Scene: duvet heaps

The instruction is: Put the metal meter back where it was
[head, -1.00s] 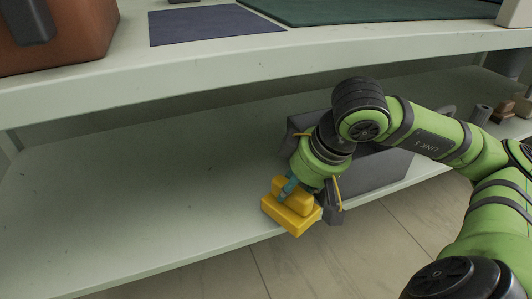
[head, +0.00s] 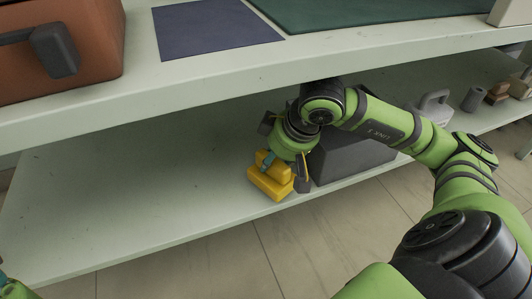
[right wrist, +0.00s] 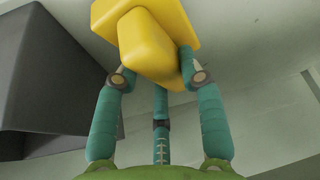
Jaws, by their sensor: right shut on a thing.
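My right gripper (head: 268,163) is shut on a yellow, stepped block-like thing (head: 270,183), which may be the meter; no metal surface or dial shows on it. It is over the front part of the lower shelf (head: 130,210), left of a dark grey box. I cannot tell whether it touches the shelf. In the right wrist view, the teal fingers of the gripper (right wrist: 155,78) are around the yellow thing (right wrist: 150,40). A small part of my left gripper (head: 8,285) shows at the bottom left corner; its fingers are mostly cut off.
The dark grey box (head: 350,158) stands close on the right, partly behind my arm. A grey weight-like thing (head: 435,106), a dark cylinder (head: 473,99) and small brown things (head: 499,92) are farther right. The upper shelf (head: 190,85) overhangs. The lower shelf's left part is clear.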

